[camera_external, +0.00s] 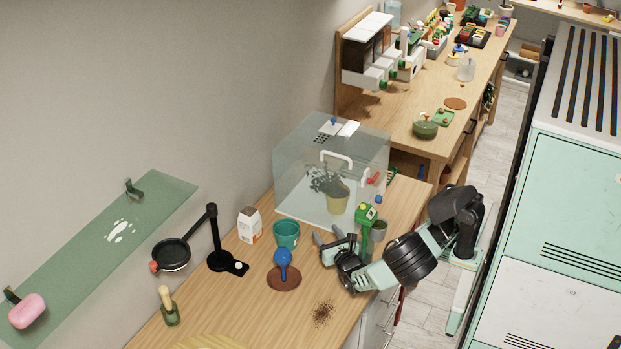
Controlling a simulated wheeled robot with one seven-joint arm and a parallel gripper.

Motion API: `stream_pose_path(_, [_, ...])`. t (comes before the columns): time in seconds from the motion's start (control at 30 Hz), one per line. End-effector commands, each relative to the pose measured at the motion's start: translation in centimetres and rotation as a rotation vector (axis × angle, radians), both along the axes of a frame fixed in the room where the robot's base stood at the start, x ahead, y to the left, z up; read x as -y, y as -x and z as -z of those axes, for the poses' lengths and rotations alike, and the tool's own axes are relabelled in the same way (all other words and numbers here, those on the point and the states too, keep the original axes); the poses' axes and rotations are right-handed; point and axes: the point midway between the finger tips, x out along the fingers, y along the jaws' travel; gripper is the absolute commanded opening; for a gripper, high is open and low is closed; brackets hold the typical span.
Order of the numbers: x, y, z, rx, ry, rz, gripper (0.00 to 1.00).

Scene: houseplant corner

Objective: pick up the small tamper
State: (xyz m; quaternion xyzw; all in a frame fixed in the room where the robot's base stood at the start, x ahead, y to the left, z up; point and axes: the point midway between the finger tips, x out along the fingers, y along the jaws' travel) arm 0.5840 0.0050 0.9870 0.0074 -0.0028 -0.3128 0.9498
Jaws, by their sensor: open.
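Between them are a blue round-headed tool (283,258) at a brown disc (284,283), a teal pot (287,232) and a black stand (216,240) with a magnifier-like ring. Spilled soil (323,313) lies in front. A clear case (300,170) stands behind.

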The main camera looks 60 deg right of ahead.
Motion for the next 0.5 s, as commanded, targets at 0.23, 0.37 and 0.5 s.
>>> stream_pose_path(0.23, [0.0, -0.1, 4.1, -0.001, 0.007, -0.004, 0.52])
stream_pose_path(0.37, [0.1, -0.1, 6.8, -0.001, 0.005, -0.002, 0.52])
stream_pose_path(0.5, [0.9, -1.0, 7.5, 0.002, 0.003, 0.002, 0.52])
